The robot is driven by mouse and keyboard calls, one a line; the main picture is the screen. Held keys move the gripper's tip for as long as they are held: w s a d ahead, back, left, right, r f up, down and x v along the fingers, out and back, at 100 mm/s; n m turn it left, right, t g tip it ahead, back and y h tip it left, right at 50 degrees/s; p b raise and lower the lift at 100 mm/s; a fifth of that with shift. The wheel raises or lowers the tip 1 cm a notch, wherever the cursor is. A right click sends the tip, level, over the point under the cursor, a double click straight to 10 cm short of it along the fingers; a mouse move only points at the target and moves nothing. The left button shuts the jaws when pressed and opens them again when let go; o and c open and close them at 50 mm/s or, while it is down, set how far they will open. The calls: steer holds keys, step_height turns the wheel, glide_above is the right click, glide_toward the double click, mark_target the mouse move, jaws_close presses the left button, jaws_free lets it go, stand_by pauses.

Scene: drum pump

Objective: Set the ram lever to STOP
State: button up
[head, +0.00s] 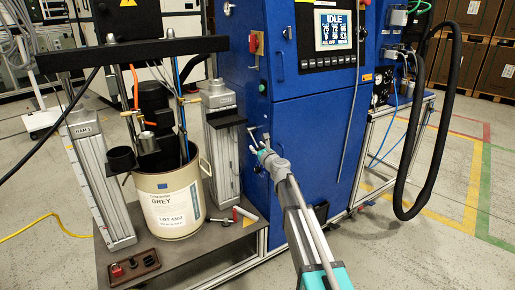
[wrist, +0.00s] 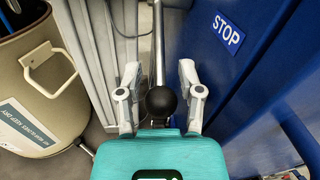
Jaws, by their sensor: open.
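The ram lever shows in the wrist view as a metal rod with a black ball knob (wrist: 161,100). The rod runs up the picture from the knob. My gripper (wrist: 159,72) is open, with one finger on each side of the lever. Gaps show between the fingers and the knob, so the jaws are not closed on it. A blue STOP label (wrist: 228,33) is on the blue panel to the right of the lever. In the head view my gripper (head: 258,140) is at the front left of the blue cabinet (head: 305,130); the lever is hard to make out there.
A cream drum (head: 172,200) marked GREY stands left between two ram columns, the nearer one (head: 100,185) at left. A black hose (head: 447,110) hangs at right. The floor at right is clear.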

jaws_close()
stand_by(0.3)
